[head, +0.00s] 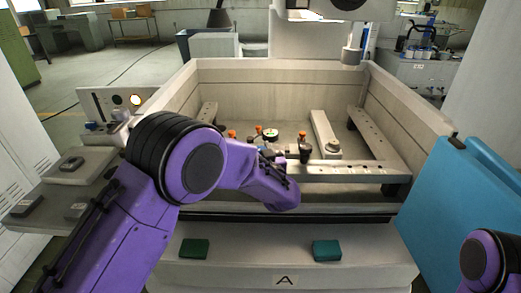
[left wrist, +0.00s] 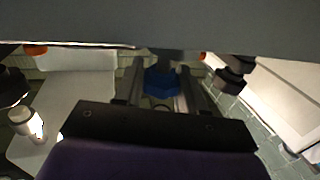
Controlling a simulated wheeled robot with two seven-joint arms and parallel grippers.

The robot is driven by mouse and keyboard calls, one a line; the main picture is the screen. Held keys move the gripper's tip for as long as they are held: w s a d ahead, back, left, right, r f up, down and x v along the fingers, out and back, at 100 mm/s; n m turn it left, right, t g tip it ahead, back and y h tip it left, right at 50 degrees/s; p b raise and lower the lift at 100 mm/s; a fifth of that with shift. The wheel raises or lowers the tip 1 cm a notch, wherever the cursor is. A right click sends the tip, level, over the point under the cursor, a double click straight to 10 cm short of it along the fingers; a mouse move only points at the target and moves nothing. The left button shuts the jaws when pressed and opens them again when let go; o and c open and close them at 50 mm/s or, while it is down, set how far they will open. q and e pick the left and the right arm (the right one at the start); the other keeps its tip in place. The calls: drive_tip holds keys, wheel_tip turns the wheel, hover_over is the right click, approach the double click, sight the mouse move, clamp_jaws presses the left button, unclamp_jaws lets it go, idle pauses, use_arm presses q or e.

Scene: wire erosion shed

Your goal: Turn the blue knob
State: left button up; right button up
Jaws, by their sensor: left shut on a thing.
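The blue knob (left wrist: 162,80) shows in the left wrist view, between the two grey fingers of my left gripper (left wrist: 161,90). The fingers are shut on its sides. In the head view my left gripper (head: 272,154) is low inside the open machine tank, near its front wall, and my purple forearm and wrist hide much of it. I cannot clearly make out the knob in the head view. How far the knob is turned cannot be told. My right gripper is out of the head view; only part of my right arm shows at the lower right.
Orange-topped fittings (head: 232,134) and a round gauge (head: 270,134) stand close behind my left gripper. A black fitting (head: 305,150) is just to its right. The tank's side wall (head: 412,105) and a blue panel (head: 465,200) bound the right. Metal bars (head: 325,135) lie inside the tank.

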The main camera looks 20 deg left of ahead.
use_arm(q)
drive_tip(key=shift+w+r, duration=0.15)
drive_tip(key=shift+r, duration=0.25)
drive_tip(key=o, duration=1)
drive_tip(key=shift+o, duration=0.2)
drive_tip(key=shift+f, duration=0.15)
